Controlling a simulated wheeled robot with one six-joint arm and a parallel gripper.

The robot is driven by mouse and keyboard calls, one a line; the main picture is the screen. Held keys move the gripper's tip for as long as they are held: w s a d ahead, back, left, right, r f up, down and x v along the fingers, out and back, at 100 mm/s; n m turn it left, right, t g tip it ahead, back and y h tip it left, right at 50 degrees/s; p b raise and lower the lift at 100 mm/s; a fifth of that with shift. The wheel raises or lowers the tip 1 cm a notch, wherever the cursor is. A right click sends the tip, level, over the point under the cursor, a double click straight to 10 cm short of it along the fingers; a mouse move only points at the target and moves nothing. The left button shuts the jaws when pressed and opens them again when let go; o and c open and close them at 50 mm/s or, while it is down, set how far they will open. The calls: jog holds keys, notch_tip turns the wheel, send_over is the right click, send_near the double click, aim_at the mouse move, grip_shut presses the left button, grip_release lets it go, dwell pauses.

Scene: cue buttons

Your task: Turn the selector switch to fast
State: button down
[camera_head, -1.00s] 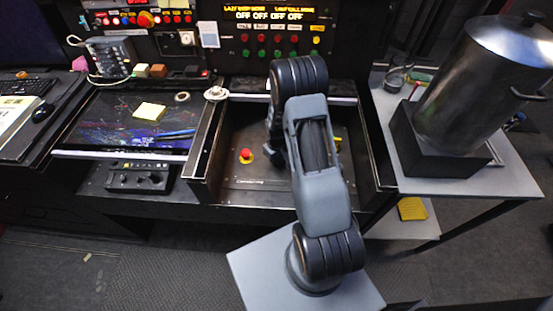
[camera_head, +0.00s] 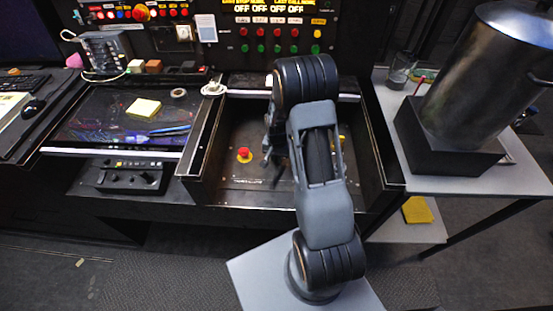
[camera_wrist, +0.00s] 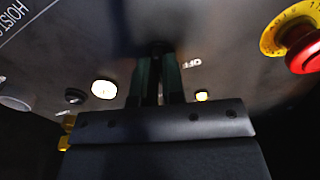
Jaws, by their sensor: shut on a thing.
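The selector switch (camera_wrist: 158,46) shows in the wrist view as a dark knob at the fingertips, with an upside-down OFF label to its right. My gripper (camera_wrist: 160,75) is shut on it, with one finger on each side. Most of the knob is hidden between the fingers, so its pointing direction cannot be told. No fast label is readable. In the head view my gripper (camera_head: 272,150) reaches down into the recessed panel (camera_head: 232,184), and my arm hides the switch there.
A red mushroom button (camera_wrist: 304,48) on a yellow collar stands right of my gripper, also seen in the head view (camera_head: 244,155). Recess walls enclose the panel.

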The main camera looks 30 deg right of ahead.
jog(key=m+b, duration=0.1)
jog(key=m, duration=0.5)
jog(key=shift+b, duration=0.4)
jog(key=shift+m, duration=0.4)
jog(key=c, duration=1.5)
grip_release()
jog(key=shift+a, duration=0.15)
jog(key=shift+o, duration=1.4)
jog(key=shift+r, duration=0.1)
notch_tip(320, 180, up, 14)
